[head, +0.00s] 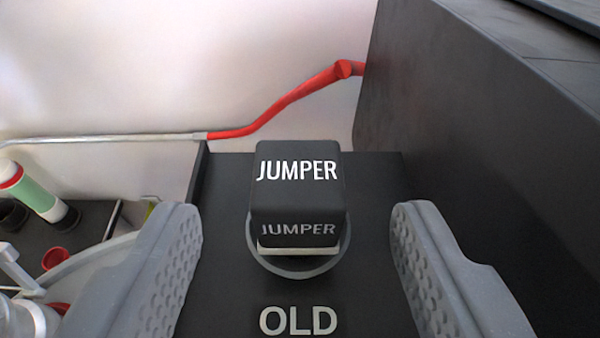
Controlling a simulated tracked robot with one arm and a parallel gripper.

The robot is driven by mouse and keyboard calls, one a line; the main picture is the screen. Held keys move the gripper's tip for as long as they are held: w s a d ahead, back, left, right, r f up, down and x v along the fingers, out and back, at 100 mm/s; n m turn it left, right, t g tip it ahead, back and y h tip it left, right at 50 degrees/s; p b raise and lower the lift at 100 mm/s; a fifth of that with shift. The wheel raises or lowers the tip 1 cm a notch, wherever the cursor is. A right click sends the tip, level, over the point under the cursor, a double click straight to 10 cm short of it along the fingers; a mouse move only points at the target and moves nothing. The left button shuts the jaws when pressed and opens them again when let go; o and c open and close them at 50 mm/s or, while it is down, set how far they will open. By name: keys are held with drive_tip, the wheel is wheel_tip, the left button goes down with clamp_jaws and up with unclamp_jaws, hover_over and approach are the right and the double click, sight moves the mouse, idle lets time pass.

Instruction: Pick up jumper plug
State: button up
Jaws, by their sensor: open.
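The jumper plug (298,190) is a black block with rounded edges, marked JUMPER in white on its top and front. It sits upright on a grey round base (290,268) on a dark panel (375,185) that bears the word OLD in front of the plug. My gripper (297,235) is open, with one grey textured finger on each side of the plug. Clear gaps show between the plug and both fingers, and neither touches it. The lower ends of the fingers run out of the frame.
A tall dark housing (480,130) rises close on the right. A red-gripped lever (290,98) with a grey rod crosses behind the panel. At left are a green and white cylinder (38,192), red caps (55,258) and pale fittings (25,318). The panel beside the plug is bare.

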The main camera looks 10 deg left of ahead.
sight(299, 216)
drive_tip(key=shift+p+x, duration=0.85)
drive_tip(key=shift+x, duration=1.15)
drive_tip(key=shift+r, duration=0.1)
drive_tip(key=shift+c, duration=0.3)
drive_tip(key=c, duration=1)
